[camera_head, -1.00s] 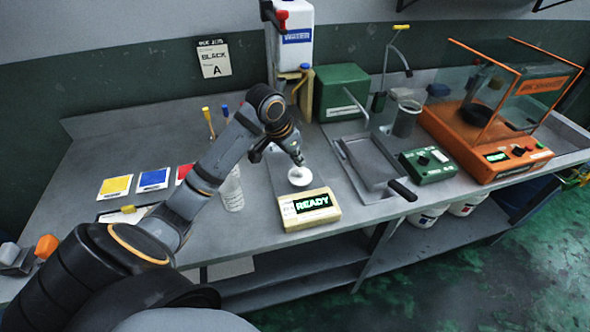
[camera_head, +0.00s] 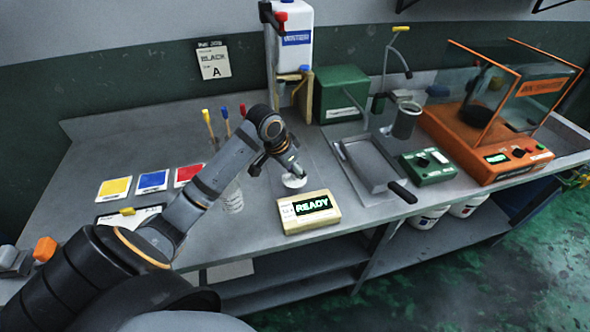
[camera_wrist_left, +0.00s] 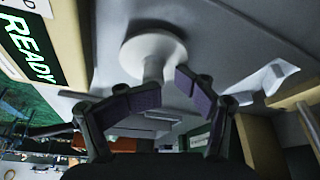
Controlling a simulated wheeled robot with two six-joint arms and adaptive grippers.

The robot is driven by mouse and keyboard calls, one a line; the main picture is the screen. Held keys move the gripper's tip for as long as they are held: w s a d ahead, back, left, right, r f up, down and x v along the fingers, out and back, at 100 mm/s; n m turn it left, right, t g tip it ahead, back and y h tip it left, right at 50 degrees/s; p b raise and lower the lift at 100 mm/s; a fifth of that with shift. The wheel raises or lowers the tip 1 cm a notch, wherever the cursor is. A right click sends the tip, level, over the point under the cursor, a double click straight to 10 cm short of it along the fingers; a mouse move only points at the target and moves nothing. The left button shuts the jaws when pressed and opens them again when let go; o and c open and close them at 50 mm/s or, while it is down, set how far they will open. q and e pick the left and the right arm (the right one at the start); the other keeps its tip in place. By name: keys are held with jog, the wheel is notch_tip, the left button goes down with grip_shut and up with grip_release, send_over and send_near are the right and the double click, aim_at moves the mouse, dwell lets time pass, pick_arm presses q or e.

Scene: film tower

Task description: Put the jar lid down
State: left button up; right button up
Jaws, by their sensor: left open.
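The jar lid (camera_head: 293,182), a small white disc with a knob, is on the grey bench just behind the box reading READY. In the left wrist view the lid (camera_wrist_left: 153,52) shows its disc with the knob pointing toward me. My left gripper (camera_head: 290,168) is right above the lid. In the wrist view its two dark pads (camera_wrist_left: 167,88) are spread apart near the knob, and the gripper is open. The arm's wrist partly hides the lid in the head view. My right gripper is not in view.
The READY box (camera_head: 309,211) is in front of the lid. A clear beaker (camera_head: 232,196) stands left, partly behind my arm. A grey tray (camera_head: 372,165), a green box (camera_head: 428,163) and an orange balance (camera_head: 490,140) are to the right. Colour cards (camera_head: 152,181) lie left.

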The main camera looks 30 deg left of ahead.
pick_arm(q)
jog(key=o, duration=0.4)
jog(key=shift+d+r, duration=0.1)
jog(key=shift+r, duration=0.15)
jog(key=shift+o, duration=0.2)
jog(key=v, duration=1.2)
jog(key=shift+r, duration=0.1)
